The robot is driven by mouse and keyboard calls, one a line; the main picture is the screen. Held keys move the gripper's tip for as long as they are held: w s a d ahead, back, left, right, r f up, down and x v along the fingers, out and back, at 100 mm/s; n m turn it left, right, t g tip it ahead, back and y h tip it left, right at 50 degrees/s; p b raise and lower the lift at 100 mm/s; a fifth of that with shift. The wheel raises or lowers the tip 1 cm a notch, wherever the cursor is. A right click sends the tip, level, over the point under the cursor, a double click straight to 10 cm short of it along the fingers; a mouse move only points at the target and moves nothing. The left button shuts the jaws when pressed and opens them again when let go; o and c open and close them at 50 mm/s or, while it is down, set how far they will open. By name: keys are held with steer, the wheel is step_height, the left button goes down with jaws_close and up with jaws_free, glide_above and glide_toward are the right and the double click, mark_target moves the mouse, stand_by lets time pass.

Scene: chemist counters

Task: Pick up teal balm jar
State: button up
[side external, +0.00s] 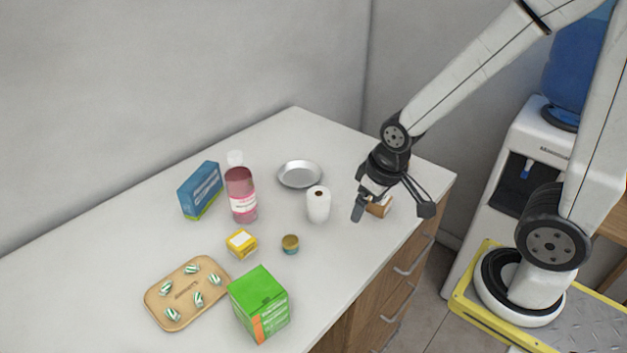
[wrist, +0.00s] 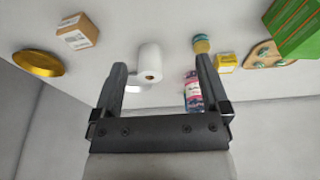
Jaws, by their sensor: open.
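The teal balm jar (side external: 290,244), a small round jar with a gold-brown lid and a teal body, stands upright on the counter in front of the white roll. It also shows in the wrist view (wrist: 202,44), close to the tip of the right finger in the picture. My gripper (side external: 361,210) is above the right part of the counter, to the right of the jar and apart from it. In the wrist view my gripper (wrist: 162,64) has its two fingers wide apart, with nothing held between them.
A white roll (side external: 318,205) stands between jar and gripper. A yellow box (side external: 241,244) and green carton (side external: 260,304) flank the jar. A pink bottle (side external: 241,195), blue box (side external: 200,190), silver dish (side external: 299,174), wooden tray (side external: 157,310) and brown box (side external: 381,207) are around.

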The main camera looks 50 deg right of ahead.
steer(key=shift+w, duration=0.1)
steer(key=n+g, duration=0.3)
steer(key=n, duration=0.8)
glide_above(290, 240)
step_height(290, 240, down, 7)
steer(key=shift+r, duration=0.1)
steer(key=shift+f, duration=1.3)
steer(key=shift+f, duration=0.1)
steer(key=shift+f, duration=2.5)
